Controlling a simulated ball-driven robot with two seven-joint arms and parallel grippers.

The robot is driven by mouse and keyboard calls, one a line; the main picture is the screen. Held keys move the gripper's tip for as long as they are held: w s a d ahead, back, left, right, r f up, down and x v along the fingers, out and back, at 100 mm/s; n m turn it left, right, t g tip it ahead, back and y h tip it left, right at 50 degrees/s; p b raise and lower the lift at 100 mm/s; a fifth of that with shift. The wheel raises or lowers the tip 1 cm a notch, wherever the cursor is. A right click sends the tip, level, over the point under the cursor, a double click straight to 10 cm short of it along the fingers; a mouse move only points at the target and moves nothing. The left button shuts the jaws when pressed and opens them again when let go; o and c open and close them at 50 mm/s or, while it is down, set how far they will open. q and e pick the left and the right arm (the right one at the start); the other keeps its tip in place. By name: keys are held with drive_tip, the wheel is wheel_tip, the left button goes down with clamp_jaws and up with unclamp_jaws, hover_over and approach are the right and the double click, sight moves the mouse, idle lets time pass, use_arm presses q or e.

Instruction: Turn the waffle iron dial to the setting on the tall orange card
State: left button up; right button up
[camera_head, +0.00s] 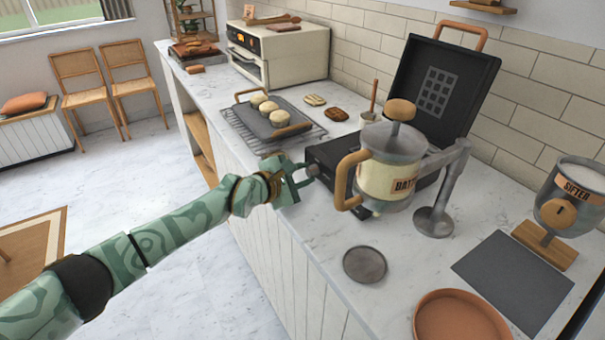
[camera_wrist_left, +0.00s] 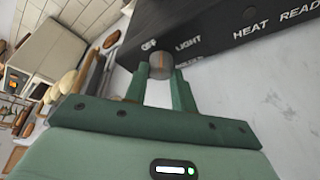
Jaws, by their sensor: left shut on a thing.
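The waffle iron is a black box with its lid (camera_head: 447,75) raised; its base (camera_head: 325,151) is partly hidden behind the batter dispenser. My left gripper (camera_head: 304,173) is at the front left of the base. In the left wrist view its green fingers (camera_wrist_left: 160,88) are shut on the round grey dial (camera_wrist_left: 160,66). The dial has an orange mark line, roughly upright in that view. White words OFF, LIGHT and HEAT READY show on the dark front panel (camera_wrist_left: 225,32); another word beside the dial is hard to read. I cannot make out a tall orange card. My right gripper is not in view.
The batter dispenser (camera_head: 386,182) on its stand is close to the right of my left gripper. A tray with buns on a rack (camera_head: 308,136) lies behind it. A grey disc (camera_head: 365,265), a terracotta dish (camera_head: 462,318) and a sifter (camera_head: 572,200) are on the counter.

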use_arm(q)
drive_tip(key=o, duration=1)
drive_tip(key=p+v, duration=0.2)
drive_tip(key=v, duration=0.1)
drive_tip(key=p+v, duration=0.2)
drive_tip(key=shift+s+a+r, duration=0.1)
drive_tip(key=shift+s+r, duration=0.05)
drive_tip(key=shift+r, duration=0.3)
drive_tip(key=p+v, duration=0.1)
drive_tip(key=v, duration=0.2)
drive_tip(key=p+v, duration=0.1)
drive_tip(key=v, duration=0.3)
drive_tip(key=p+v, duration=0.1)
drive_tip(key=v, duration=0.2)
drive_tip(key=shift+s+a+f, duration=0.25)
drive_tip(key=shift+s, duration=0.15)
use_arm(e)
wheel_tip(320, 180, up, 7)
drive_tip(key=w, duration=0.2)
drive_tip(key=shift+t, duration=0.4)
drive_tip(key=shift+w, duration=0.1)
